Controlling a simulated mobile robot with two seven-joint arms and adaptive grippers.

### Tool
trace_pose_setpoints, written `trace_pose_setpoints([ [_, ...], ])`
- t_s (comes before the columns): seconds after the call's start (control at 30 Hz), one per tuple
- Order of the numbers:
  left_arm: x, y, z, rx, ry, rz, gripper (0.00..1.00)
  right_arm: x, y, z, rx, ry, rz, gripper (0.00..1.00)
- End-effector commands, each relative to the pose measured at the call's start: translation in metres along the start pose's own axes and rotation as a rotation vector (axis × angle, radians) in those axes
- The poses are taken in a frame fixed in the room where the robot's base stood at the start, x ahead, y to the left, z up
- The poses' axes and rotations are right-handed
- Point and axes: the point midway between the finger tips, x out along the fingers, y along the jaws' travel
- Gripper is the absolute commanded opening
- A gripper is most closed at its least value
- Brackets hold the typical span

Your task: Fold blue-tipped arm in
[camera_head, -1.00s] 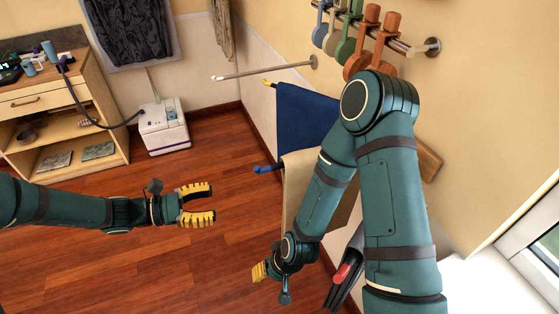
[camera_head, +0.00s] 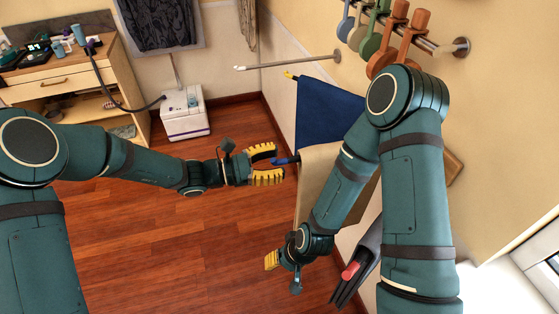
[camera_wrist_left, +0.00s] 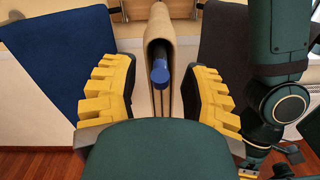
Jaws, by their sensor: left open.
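The blue-tipped arm (camera_head: 287,160) sticks out from the wall with a beige cloth (camera_head: 315,170) draped over it. In the left wrist view its blue tip (camera_wrist_left: 161,73) points at the camera, between the two yellow fingers, with the beige cloth (camera_wrist_left: 161,30) behind it. My left gripper (camera_head: 274,163) is open at the tip, fingers on either side, with visible gaps to it in the wrist view. My right gripper (camera_head: 272,260) hangs low beside the wall; its finger opening does not show clearly.
A white-tipped arm (camera_head: 290,62) and a yellow-tipped arm (camera_head: 291,75) with a blue cloth (camera_head: 325,115) lie beyond. A red-tipped arm (camera_head: 350,270) with a dark cloth (camera_head: 363,255) is nearer.

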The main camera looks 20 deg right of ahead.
Motion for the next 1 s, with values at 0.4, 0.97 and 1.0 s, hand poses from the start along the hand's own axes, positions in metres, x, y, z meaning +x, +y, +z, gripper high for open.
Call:
trace_pose_setpoints([
  [0.4,0.0125,-0.0003,0.0001,0.000,0.000,0.000,0.46,0.0000,0.0000,0.0001,0.000,0.000,0.000,0.46],
  [0.97,0.0111,0.0005,-0.0001,0.000,0.000,0.000,0.00,-0.0001,0.0000,0.0000,0.000,0.000,0.000,0.46],
  [1.0,0.0106,0.0009,-0.0002,0.001,0.000,0.000,0.00,-0.0002,-0.0001,0.0000,0.000,0.000,0.000,0.46],
])
